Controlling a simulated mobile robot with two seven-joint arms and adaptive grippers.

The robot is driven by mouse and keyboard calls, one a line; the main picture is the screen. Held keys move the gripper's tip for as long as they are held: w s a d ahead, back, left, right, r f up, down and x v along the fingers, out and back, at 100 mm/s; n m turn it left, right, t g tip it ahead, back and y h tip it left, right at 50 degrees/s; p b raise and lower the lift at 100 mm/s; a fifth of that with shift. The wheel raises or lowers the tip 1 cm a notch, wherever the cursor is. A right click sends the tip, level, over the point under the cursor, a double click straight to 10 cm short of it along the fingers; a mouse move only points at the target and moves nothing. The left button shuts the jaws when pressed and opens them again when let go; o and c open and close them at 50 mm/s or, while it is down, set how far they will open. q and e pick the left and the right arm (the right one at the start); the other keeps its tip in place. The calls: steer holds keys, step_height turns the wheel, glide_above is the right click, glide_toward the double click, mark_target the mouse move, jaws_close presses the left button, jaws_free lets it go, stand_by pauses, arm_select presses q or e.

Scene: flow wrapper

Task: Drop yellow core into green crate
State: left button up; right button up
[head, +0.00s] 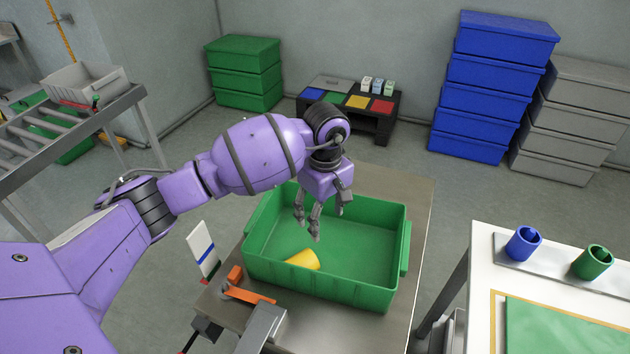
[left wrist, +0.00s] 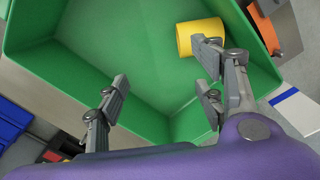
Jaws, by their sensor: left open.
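The yellow core (head: 303,260) lies on its side on the floor of the green crate (head: 359,291), near the front left wall. It also shows in the left wrist view (left wrist: 203,33), beyond a finger that covers a small part of it. The crate stands on a metal-topped table and fills much of the left wrist view (left wrist: 150,62). My left gripper (head: 322,212) is above the crate, fingers pointing down. Its fingers are spread with nothing between them, and the core is apart from it. My right gripper is not in view.
An orange clamp-like part (head: 249,294) and a white card with coloured stripes (head: 203,251) are at the crate's left. A white table (head: 483,286) with a blue core (head: 523,243) and a green core (head: 592,262) stands at the right. Stacked blue crates (head: 490,100) are behind.

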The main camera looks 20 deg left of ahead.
arm_select(q)
step_height(320, 180, up, 8)
steer(key=shift+f, duration=0.2)
stand_by(0.4)
